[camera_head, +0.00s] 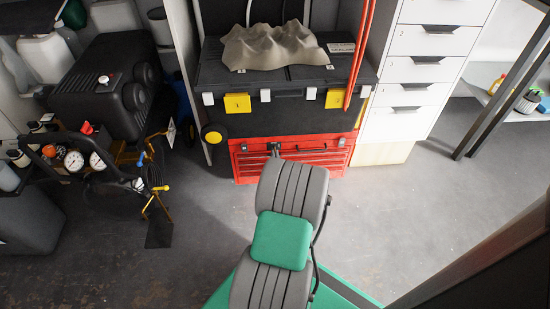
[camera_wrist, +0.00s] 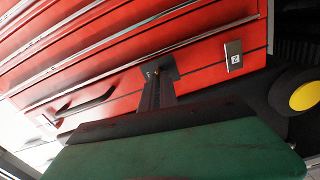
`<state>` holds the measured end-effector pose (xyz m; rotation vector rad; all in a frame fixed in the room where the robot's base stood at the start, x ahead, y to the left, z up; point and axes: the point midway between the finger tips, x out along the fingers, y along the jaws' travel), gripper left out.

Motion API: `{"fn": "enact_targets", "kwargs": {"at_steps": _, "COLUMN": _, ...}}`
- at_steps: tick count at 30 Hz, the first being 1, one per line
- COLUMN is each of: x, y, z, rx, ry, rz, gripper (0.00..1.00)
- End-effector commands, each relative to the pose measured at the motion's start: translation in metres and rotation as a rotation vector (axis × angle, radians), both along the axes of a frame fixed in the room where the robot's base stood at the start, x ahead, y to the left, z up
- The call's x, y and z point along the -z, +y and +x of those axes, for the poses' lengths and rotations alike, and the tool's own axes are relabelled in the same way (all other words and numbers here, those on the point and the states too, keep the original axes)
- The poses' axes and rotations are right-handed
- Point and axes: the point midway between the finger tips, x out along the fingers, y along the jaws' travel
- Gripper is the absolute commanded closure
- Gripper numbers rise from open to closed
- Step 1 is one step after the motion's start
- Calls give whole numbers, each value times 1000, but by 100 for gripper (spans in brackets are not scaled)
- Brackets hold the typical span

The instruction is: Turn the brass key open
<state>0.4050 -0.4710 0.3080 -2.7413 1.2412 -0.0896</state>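The red tool chest (camera_head: 305,160) stands on the floor under a black toolbox. It also fills the upper part of the wrist view (camera_wrist: 130,45), its drawer front tilted in the picture. A small brass-coloured spot (camera_wrist: 153,74), perhaps the key, shows at the chest front beside my fingertips. Most of it is hidden. My gripper (camera_wrist: 163,72) reaches up to the chest front, its dark fingers seen edge-on, so I cannot tell whether they are open or shut on the key. In the head view my gripper (camera_head: 275,148) is small, at the chest's upper left part, mostly behind my arm.
The black toolbox (camera_head: 285,105) with yellow latches (camera_head: 238,103) sits on the chest, a grey crumpled piece (camera_head: 275,47) on top. A white drawer cabinet (camera_head: 430,60) stands right. A black compressor (camera_head: 105,85) and gauges (camera_head: 75,160) are left. The grey floor (camera_head: 410,210) is clear at right.

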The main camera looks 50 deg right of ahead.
Motion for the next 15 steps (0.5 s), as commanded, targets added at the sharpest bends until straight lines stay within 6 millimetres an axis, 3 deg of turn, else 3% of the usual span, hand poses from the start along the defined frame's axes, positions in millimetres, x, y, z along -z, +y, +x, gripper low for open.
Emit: {"fn": "enact_targets", "kwargs": {"at_steps": 15, "x": 0, "y": -1, "z": 0, "rx": -1, "ry": 119, "rz": -106, "gripper": 100}}
